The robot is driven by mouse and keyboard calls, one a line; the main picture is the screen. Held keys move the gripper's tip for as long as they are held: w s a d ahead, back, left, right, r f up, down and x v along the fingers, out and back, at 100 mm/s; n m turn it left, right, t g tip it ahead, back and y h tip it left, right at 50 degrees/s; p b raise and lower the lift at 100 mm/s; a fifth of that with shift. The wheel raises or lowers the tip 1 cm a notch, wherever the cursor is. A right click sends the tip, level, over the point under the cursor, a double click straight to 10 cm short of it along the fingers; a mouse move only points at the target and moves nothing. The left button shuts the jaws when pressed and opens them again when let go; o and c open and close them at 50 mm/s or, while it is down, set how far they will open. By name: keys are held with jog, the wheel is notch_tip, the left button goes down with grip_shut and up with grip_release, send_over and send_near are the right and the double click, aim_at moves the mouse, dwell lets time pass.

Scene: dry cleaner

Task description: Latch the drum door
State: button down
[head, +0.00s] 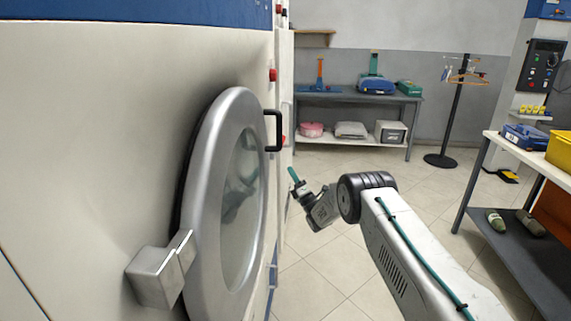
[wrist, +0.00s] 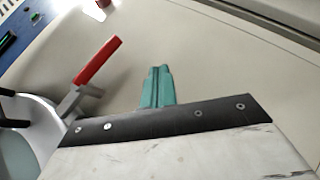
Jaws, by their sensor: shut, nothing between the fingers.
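The drum door (head: 205,235), a silver ring with a glass window, is on the white machine front at the left of the head view. A dark edge shows behind its rim; I cannot tell whether it is fully closed. It has a black handle (head: 279,131). In the wrist view a red lever (wrist: 97,60) on a grey metal bracket (wrist: 80,101) stands tilted beside the door's edge (wrist: 25,112). My gripper (head: 292,174) is right of the door in the head view. Its teal fingers (wrist: 157,85) are together and empty, to the right of the lever and apart from it.
A metal hinge block (head: 155,277) juts out at the door's lower left. A shelf table (head: 350,97) and a coat stand (head: 457,110) are at the back. A table (head: 500,146) with bins stands at right. The tiled floor between is clear.

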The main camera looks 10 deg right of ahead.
jog(key=shift+s+d+f, duration=0.15)
jog(key=shift+d+f, duration=0.25)
jog(key=shift+f, duration=0.25)
jog(key=shift+s+d+f, duration=0.1)
jog(key=shift+d+f, duration=0.3)
jog(key=shift+f, duration=0.2)
